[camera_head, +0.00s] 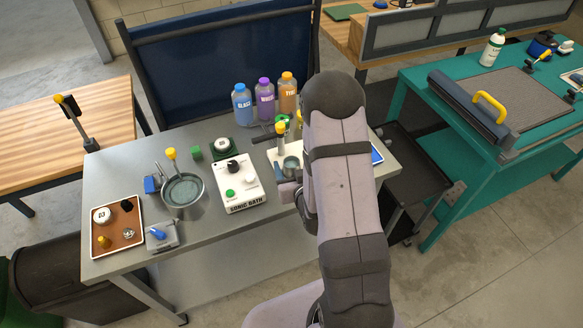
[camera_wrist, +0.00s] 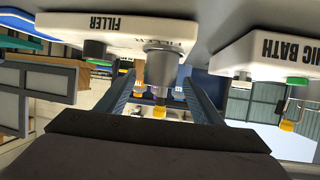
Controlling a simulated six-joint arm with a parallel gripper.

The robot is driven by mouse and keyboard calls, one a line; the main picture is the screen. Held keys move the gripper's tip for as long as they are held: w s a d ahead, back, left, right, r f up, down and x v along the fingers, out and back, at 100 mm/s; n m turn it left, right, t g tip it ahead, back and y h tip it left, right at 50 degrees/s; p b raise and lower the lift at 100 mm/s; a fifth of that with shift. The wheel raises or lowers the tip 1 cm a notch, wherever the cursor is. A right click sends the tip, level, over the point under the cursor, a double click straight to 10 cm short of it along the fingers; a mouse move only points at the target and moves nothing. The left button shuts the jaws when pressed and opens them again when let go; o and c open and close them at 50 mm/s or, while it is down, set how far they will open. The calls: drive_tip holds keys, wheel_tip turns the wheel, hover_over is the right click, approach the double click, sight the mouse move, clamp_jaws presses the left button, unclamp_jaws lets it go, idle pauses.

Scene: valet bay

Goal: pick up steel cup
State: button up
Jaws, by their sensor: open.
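The steel cup (camera_head: 291,165) is a small grey metal cylinder standing on the white base of the filler (camera_head: 279,150), partly beside my arm in the head view. In the wrist view, which is upside down, the steel cup (camera_wrist: 162,74) is centred between the fingers. My gripper (camera_wrist: 163,88) is open, with one blue-grey finger to each side of the cup and a gap visible on both sides. In the head view my gripper (camera_head: 287,188) is just in front of the cup, mostly hidden by my forearm.
The white sonic bath (camera_head: 240,186) stands just left of the filler. Several capped bottles (camera_head: 264,98) stand behind on the steel bench (camera_head: 110,176). A round pan (camera_head: 183,190) and a brown tray (camera_head: 117,240) are farther left.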

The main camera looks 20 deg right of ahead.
sight(289, 158)
drive_tip(key=shift+w+d+f+p, duration=0.1)
drive_tip(key=shift+w+f+p, duration=0.1)
drive_tip(key=shift+w+p, duration=0.25)
drive_tip(key=shift+p+x, duration=0.65)
drive_tip(key=shift+x, duration=1.65)
drive_tip(key=shift+s+f, duration=0.1)
drive_tip(key=shift+f, duration=0.05)
drive_tip(key=c, duration=1.1)
